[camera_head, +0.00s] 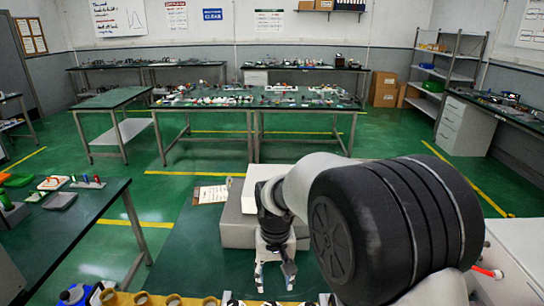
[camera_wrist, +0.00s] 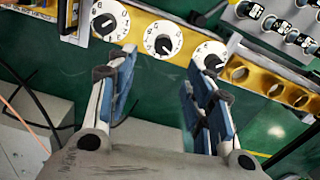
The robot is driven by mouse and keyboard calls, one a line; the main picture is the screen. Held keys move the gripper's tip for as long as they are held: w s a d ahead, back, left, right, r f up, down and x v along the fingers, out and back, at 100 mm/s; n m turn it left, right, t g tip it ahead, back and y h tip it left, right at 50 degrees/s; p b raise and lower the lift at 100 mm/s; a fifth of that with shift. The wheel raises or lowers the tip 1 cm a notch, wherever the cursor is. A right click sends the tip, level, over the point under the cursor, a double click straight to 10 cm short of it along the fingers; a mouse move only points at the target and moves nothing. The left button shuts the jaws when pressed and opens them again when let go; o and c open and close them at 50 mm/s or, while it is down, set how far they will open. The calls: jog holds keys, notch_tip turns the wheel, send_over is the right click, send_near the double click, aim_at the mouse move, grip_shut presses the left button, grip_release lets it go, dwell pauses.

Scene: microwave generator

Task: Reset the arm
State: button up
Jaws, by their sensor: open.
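My gripper (camera_head: 275,280) hangs fingers down near the bottom middle of the head view, in front of a grey box. In the wrist view, its two blue-padded fingers (camera_wrist: 160,85) are spread apart with nothing between them. Beyond the fingertips is a gold panel (camera_wrist: 140,22) with white round dials. The middle dial (camera_wrist: 163,40) shows between the fingers. The right dial (camera_wrist: 209,56) is partly hidden behind the right finger. My arm fills the lower right of the head view and hides what lies behind it.
A grey box (camera_head: 233,228) with a white top stands behind my gripper, beside a clipboard (camera_head: 211,194). Gold round sockets (camera_wrist: 275,88) and silver-topped parts (camera_wrist: 285,22) lie right of the dials. A dark bench (camera_head: 75,225) stands at left; green floor is open beyond.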

jog(key=s+d+r+t, duration=0.2)
jog(key=s+d+r, duration=0.7)
jog(key=s+r, duration=0.35)
jog(key=s+d+t, duration=0.1)
jog(key=s+d, duration=0.1)
jog(key=s, duration=0.4)
jog(key=s+d+r+m+t, duration=0.1)
jog(key=s+d, duration=0.1)
jog(key=s, duration=0.4)
jog(key=shift+s+d+r, duration=0.3)
jog(key=shift+s, duration=0.1)
dwell(1.2)
